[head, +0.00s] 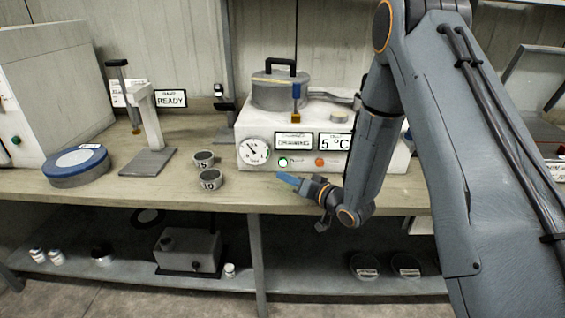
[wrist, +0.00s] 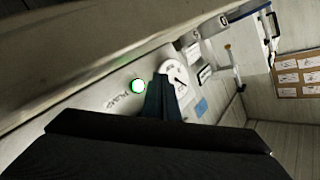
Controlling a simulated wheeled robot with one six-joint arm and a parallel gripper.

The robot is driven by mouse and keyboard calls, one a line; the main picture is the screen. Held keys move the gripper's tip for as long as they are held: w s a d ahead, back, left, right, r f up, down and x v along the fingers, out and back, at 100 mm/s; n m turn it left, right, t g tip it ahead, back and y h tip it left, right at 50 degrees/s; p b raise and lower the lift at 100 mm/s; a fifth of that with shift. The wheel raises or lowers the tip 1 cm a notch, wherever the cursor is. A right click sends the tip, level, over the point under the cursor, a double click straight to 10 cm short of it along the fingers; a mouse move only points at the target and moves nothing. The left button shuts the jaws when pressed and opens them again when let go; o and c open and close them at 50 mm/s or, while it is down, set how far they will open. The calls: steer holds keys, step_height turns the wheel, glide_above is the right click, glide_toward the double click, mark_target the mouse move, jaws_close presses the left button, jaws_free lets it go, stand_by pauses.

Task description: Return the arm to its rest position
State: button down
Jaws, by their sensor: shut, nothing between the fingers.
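My gripper (head: 287,180) is shut and empty, its blue fingertips close in front of the white device (head: 400,158) on the bench. My grey arm comes down from the upper right in the head view. In the wrist view the shut fingers (wrist: 158,98) point toward the device's front, beside its lit green button (wrist: 138,86) and dial (wrist: 177,79). I cannot tell whether the fingertips touch the front panel. The button also shows in the head view (head: 283,162), just left of and above the fingertips.
A lidded pot (head: 281,92) sits on the device. Two small cups, marked 5 (head: 204,161) and 10 (head: 210,180), stand left of it. A stand (head: 148,160) and a blue-topped round container (head: 76,166) are farther left. The bench edge lies under my gripper; a shelf (head: 300,280) is below.

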steer(key=shift+s, duration=0.4)
steer(key=shift+w+d, duration=0.1)
steer(key=shift+d, duration=0.05)
steer(key=d+h, duration=0.2)
steer(key=d, duration=0.1)
steer(key=d+h, duration=0.2)
steer(key=shift+w+d+r+g, duration=0.15)
steer(key=shift+r+g, duration=0.2)
steer(key=shift+g, duration=0.05)
steer(key=s+d+g+h, duration=0.1)
steer(key=s+d, duration=0.1)
steer(key=s+d+h, duration=0.2)
steer(key=d, duration=0.1)
steer(key=s+d+g+h, duration=0.1)
steer(key=s+d+h, duration=0.1)
steer(key=d, duration=0.1)
steer(key=shift+d+r+m+g, duration=0.15)
steer(key=shift+r+m+g, duration=0.15)
steer(key=shift+r, duration=0.05)
steer(key=s+d+r+g, duration=0.1)
steer(key=s+g, duration=0.1)
steer(key=s, duration=0.6)
steer(key=s+d+r+g+h, duration=0.1)
steer(key=s+d+g, duration=0.1)
steer(key=s, duration=0.6)
steer(key=s+d+r+g+h, duration=0.1)
steer(key=s+d+g, duration=0.1)
steer(key=s, duration=0.6)
steer(key=shift+r+m+g, duration=0.3)
steer(key=shift+g, duration=0.6)
